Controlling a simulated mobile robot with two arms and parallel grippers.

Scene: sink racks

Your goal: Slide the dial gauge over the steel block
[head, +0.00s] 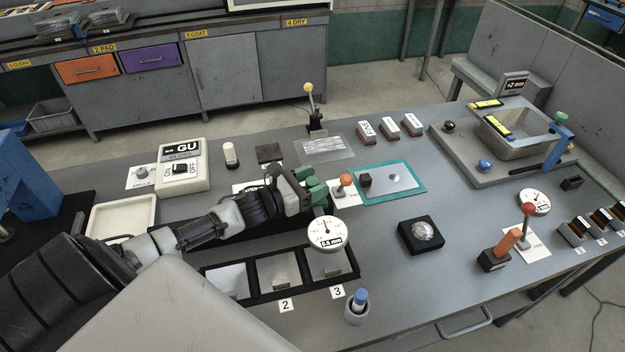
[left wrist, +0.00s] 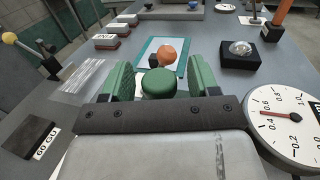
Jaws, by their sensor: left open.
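A white dial gauge (head: 325,233) with a red needle stands at the back edge of compartment 3 of a black tray (head: 252,296). It also shows large at the right of the left wrist view (left wrist: 290,118). Grey steel blocks (head: 278,269) lie in the tray's compartments, one (head: 328,264) just in front of the gauge. My left gripper (head: 309,185) is open behind the gauge. A round green knob (left wrist: 158,83) sits between its green fingers (left wrist: 160,74), with no clear contact. What carries the knob is hidden. My right gripper is not in view.
An orange-knobbed lever (head: 345,181) and a teal mat (head: 408,181) stand right of my gripper. A blue-capped bottle (head: 358,306) is near the front edge. A black block (head: 421,236) with a shiny dome and a second dial gauge (head: 534,201) lie further right. Bare table separates them.

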